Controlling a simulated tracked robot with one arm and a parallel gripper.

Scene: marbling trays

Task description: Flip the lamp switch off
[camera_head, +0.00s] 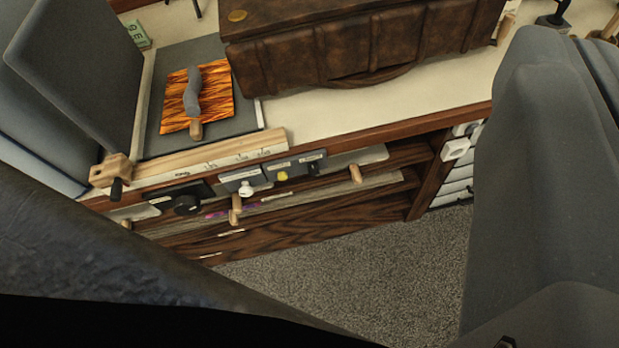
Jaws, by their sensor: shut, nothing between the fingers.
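I cannot tell for certain which control is the lamp switch. Along the bench's front edge sit a black panel with a round black knob (187,204), a grey panel with a white knob (245,189), and a dark panel with a yellow button (283,175) and a small black toggle (314,168). Their labels are too small to read. A white box-like fitting (455,149) is at the bench's right end. My gripper's fingertips do not show; large dark parts of mine fill the lower left and the right side.
A brown leather bag (360,40) stands on the bench top. Grey carpet (350,270) lies clear in front.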

